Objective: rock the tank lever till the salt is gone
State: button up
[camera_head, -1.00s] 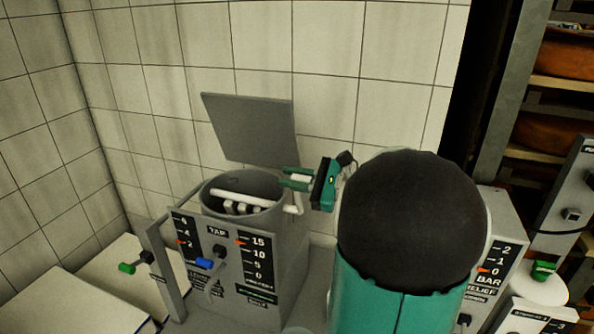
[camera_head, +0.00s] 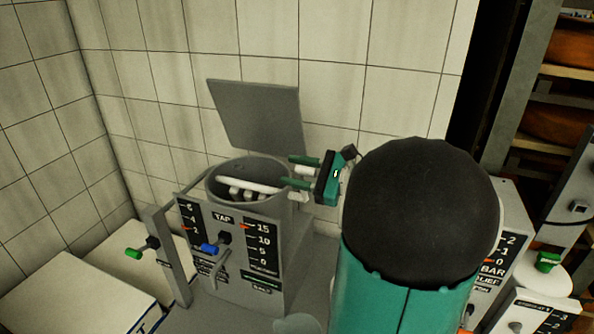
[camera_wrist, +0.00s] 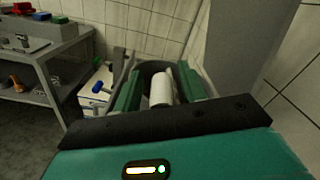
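The grey tank (camera_head: 262,262) stands by the tiled wall, with its lid (camera_head: 258,115) raised. A white bar with paddles (camera_head: 248,185) lies across its round opening. The lever appears as a white rod (camera_wrist: 160,88) between my fingers in the wrist view. My gripper (camera_head: 300,172), with green fingers, is at the tank's right rim. The fingers stand apart on both sides of the rod, with gaps showing. The tank's right gauge (camera_head: 262,245) has its orange pointer near 15. I cannot make out any salt inside. Part of my arm covers the area right of the tank.
A blue-handled tap (camera_head: 211,249) is on the tank's front. A green-handled valve (camera_head: 134,253) sticks out at left, above white blocks (camera_head: 85,285). Another gauge panel (camera_head: 497,255) stands at right, near cheese shelves (camera_head: 570,72). The wrist view shows a grey bench (camera_wrist: 45,60).

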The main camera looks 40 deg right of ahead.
jog(key=shift+s, duration=0.1)
jog(key=v, duration=1.3)
jog(key=shift+s+d, duration=0.25)
dwell(0.4)
jog(key=w+a+m, duration=0.1)
jog(key=w+a, duration=0.1)
jog(key=w, duration=0.2)
jog(key=w+a+m, duration=0.1)
jog(key=w+a, duration=0.1)
jog(key=w, duration=0.2)
jog(key=w+a+m, duration=0.1)
jog(key=w+a, duration=0.1)
jog(key=w, duration=0.2)
jog(key=shift+r, duration=0.2)
grip_shut()
